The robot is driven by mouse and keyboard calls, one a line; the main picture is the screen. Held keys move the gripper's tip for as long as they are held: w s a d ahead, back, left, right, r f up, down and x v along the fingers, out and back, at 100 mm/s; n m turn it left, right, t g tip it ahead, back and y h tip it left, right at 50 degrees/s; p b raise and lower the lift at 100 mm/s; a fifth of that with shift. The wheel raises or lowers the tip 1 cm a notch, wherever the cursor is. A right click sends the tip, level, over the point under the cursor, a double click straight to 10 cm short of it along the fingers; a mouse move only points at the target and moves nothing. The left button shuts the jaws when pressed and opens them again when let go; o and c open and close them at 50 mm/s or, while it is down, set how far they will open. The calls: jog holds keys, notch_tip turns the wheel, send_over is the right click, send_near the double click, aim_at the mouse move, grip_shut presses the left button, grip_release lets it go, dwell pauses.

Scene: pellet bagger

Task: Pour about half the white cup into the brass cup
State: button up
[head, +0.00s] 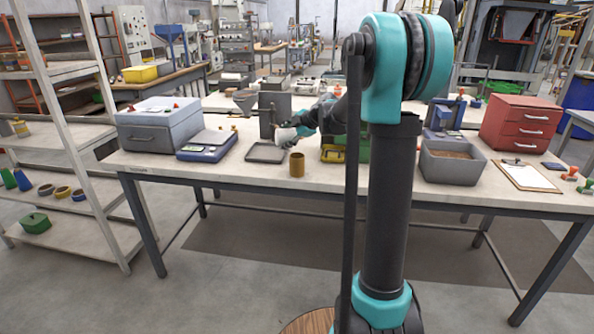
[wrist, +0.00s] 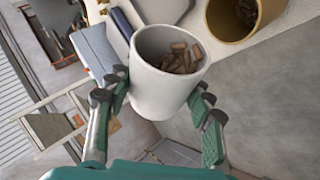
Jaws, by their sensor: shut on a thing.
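My gripper (wrist: 163,105) is shut on the white cup (wrist: 158,92), with a finger on each side of it. The white cup holds brown pellets (wrist: 180,58) and is tilted in the head view (head: 285,137), above the table. The brass cup (head: 297,164) stands upright on the table near its front edge, below and to the right of the white cup. In the wrist view the brass cup (wrist: 238,32) is at the top right, apart from the white cup, with some brown pellets inside. In the head view my gripper (head: 298,128) is small and partly hidden by the cup.
A grey tray (head: 266,153) lies left of the brass cup. A blue scale (head: 206,146) and a grey box (head: 158,122) stand farther left. A grey bin of pellets (head: 452,164) and red drawers (head: 521,123) are at right.

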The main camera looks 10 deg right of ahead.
jog(key=shift+w+d+r+m+y+p, duration=0.1)
jog(key=shift+d+r+m+y+p, duration=0.2)
jog(key=shift+y, duration=0.4)
jog(key=shift+w+d+r+m+y+p, duration=0.1)
jog(key=shift+d+r+m+y, duration=0.15)
jog(key=shift+d+m+y, duration=0.35)
dwell(3.4)
